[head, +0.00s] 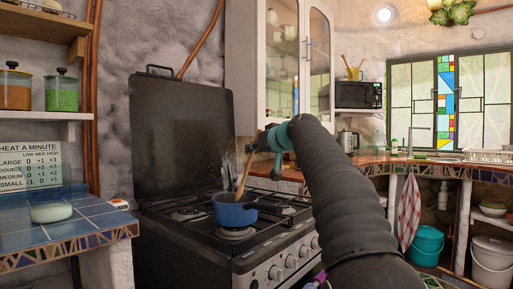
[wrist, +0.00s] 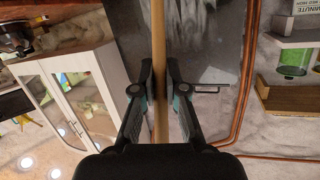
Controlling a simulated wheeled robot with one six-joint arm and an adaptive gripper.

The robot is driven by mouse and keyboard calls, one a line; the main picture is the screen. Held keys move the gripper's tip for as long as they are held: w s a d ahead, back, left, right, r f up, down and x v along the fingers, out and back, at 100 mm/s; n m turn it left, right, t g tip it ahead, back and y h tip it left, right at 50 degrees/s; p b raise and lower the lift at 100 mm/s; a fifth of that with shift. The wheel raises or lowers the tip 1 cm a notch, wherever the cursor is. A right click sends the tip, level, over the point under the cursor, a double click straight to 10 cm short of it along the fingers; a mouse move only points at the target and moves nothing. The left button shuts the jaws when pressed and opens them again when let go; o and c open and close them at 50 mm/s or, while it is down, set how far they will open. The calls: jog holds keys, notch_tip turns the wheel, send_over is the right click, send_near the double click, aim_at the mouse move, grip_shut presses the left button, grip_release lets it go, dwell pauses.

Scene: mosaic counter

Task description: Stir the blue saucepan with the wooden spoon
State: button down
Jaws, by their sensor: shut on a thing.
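The blue saucepan (head: 235,213) stands on a front burner of the black stove in the head view. The wooden spoon (head: 243,178) leans up out of the pan, its lower end hidden inside. My gripper (head: 272,139) is above the pan, at the spoon's upper part. In the wrist view my gripper (wrist: 160,92) is shut on the handle of the wooden spoon (wrist: 159,45), which runs between both fingers. The pan does not show clearly in the wrist view.
The stove (head: 180,222) has its dark lid (head: 180,120) raised behind the pan. A tiled counter (head: 75,228) with a pale round dish (head: 51,212) is at left. A white cabinet (head: 254,65) hangs above the right counter.

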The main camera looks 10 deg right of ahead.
aim_at(250, 161)
jog(key=shift+w+a+f+b, duration=0.25)
jog(key=shift+f+b, duration=0.15)
jog(key=shift+f, duration=0.25)
jog(key=shift+w+a+f+b, duration=0.1)
jog(key=shift+w+f+b, duration=0.1)
jog(key=shift+f+b, duration=0.4)
jog(key=shift+w+a+f+b, duration=0.2)
jog(key=shift+w+f+b, duration=0.05)
jog(key=shift+f, duration=0.5)
jog(key=shift+s+d, duration=0.1)
